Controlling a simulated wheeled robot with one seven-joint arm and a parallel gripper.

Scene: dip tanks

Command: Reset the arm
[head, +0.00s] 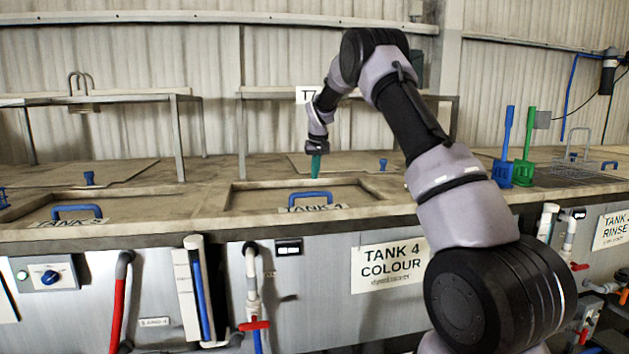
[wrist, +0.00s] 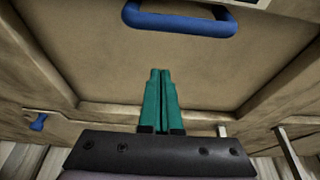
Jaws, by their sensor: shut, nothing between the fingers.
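My arm reaches up from the lower right in the head view and bends down over the tank bench. My gripper (head: 316,172) points down above the back part of the tank 4 lid (head: 262,197). In the wrist view my gripper (wrist: 159,72) shows two green fingers shut together with nothing between them. The lid's blue handle (head: 310,197) lies in front of the gripper in the head view. The handle also shows at the top of the wrist view (wrist: 180,24), apart from the fingertips.
Another lid with a blue handle (head: 77,212) lies to the left. A metal stand (head: 262,95) rises behind the gripper. Blue (head: 505,150) and green (head: 525,158) upright tools and a wire rack (head: 575,172) stand at the right. Pipes and valves line the bench front.

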